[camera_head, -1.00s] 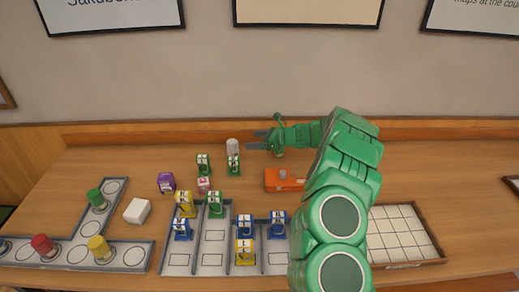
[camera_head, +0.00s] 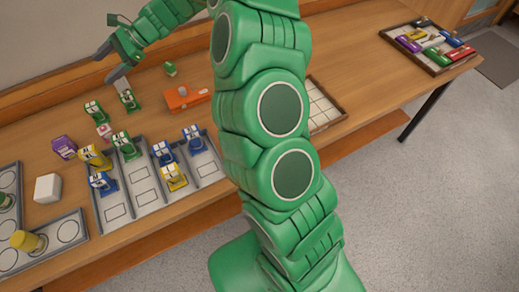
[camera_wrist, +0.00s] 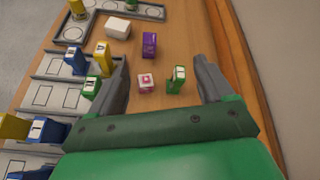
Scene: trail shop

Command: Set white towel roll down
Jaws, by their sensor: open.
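I cannot make out the white towel roll clearly in either view now; the area by my gripper may hide it. My gripper (camera_head: 109,62) is open over the back of the table, above two small green boxes, one of them the left one (camera_head: 95,112). In the wrist view the two fingers (camera_wrist: 165,85) stand wide apart with nothing held between them. A pink-and-white box (camera_wrist: 145,82) and a green box (camera_wrist: 177,80) show on the table beyond the fingers.
A purple box (camera_head: 64,147) and a white block (camera_head: 47,188) stand at left. A grey divided tray (camera_head: 145,194) holds yellow, blue and green items. An orange object (camera_head: 185,97) lies right of the gripper. A far tray (camera_head: 400,48) holds several coloured pieces.

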